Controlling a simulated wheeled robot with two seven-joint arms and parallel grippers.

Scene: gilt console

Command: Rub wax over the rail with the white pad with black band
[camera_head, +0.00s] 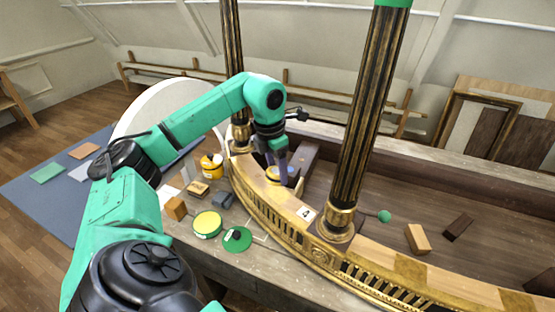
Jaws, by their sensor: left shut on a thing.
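The rail (268,197) is the curved top of the gilt console front, sweeping from the left column base to the lower right. Its right stretch has alternating darker and lighter gold patches. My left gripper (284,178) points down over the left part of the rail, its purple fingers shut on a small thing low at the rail. I take this to be the white pad with black band, but fingers hide most of it and its band cannot be made out. A yellowish round shape (272,173) shows beside the fingers. My right gripper is not in view.
Two dark fluted columns (366,120) rise from the rail. A white card marked 4 (306,213) lies on it. A wooden block (417,239) lies right, behind the rail.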

